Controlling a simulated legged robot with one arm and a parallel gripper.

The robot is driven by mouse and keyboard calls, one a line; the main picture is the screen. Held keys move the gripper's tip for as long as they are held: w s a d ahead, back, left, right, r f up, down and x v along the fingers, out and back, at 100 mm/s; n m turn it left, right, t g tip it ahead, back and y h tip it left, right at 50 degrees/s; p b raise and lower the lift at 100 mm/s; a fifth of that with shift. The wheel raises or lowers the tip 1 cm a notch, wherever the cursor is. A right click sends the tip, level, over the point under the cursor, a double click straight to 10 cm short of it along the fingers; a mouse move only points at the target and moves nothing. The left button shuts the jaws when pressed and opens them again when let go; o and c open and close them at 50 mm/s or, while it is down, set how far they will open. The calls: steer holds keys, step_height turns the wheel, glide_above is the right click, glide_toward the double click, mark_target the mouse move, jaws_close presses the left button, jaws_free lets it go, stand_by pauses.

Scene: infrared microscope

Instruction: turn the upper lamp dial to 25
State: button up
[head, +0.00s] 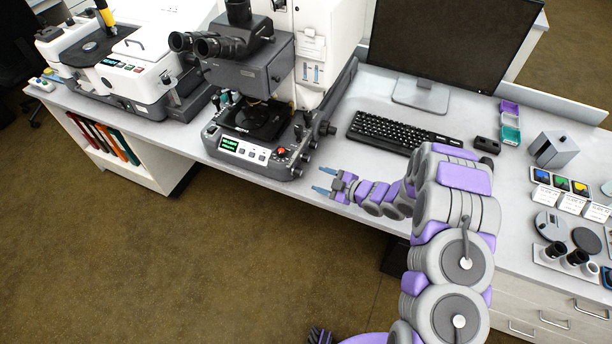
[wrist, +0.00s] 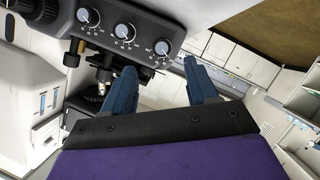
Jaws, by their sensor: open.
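The microscope (head: 250,80) stands on the bench in the head view. In the wrist view, a dark panel carries three round grey-faced dials in a slanting row: one at the upper left (wrist: 88,16), a middle one (wrist: 124,30) and a lower right one (wrist: 163,47). White scale marks ring them, too small to read; I cannot tell which is the upper lamp dial. My gripper (head: 322,181) is open and empty, by the bench's front edge, right of the microscope base. In the wrist view its blue fingers (wrist: 160,66) stand apart, below the dials in the picture, with no visible contact.
A keyboard (head: 397,131) and monitor (head: 455,40) are to the right of the microscope. A red button (head: 282,150) and green display (head: 229,143) sit on its base front. Small parts lie at the bench's right. The floor (head: 180,260) in front is clear.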

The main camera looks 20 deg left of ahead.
mark_target(301, 174)
steer(key=x, duration=0.4)
steer(key=b+x, duration=0.1)
steer(key=x, duration=0.3)
steer(key=shift+s+a, duration=0.15)
steer(key=shift+s, duration=0.05)
steer(key=shift+d+r, duration=0.15)
steer(key=shift+d, duration=0.3)
steer(key=shift+a, duration=0.45)
steer(key=c, duration=0.6)
steer(key=shift+d+f, duration=0.1)
steer(key=shift+f, duration=0.1)
steer(key=c, duration=0.5)
